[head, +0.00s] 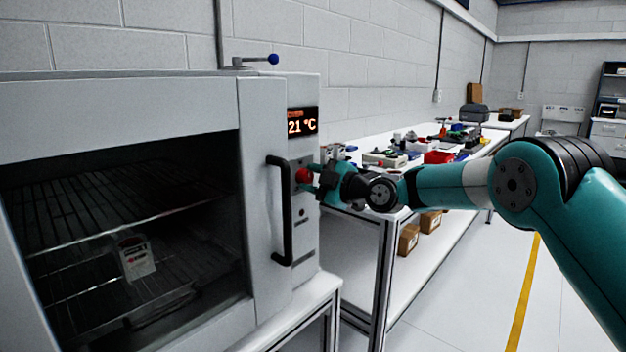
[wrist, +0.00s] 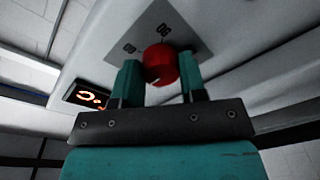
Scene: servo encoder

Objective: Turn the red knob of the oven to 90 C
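The oven (head: 120,90) stands at the left. Its lit display (head: 302,122) reads 21 °C. The red knob (head: 303,175) sits on the control panel below the display. My gripper (head: 315,179) reaches it from the right. In the wrist view the red knob (wrist: 161,65) lies between the two teal fingers of my gripper (wrist: 162,76). Both fingers sit against its sides, with no clear gap. A small pale mark shows on the knob's near edge. The dial plate (wrist: 165,28) behind it carries printed numbers, too small to read surely. The display (wrist: 87,97) is only partly legible there.
A black door handle (head: 280,210) stands out just left of the knob. A blue-tipped lever (head: 272,59) is on top of the oven. A bench (head: 420,170) with several small parts stands behind my arm. The floor at the right is clear.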

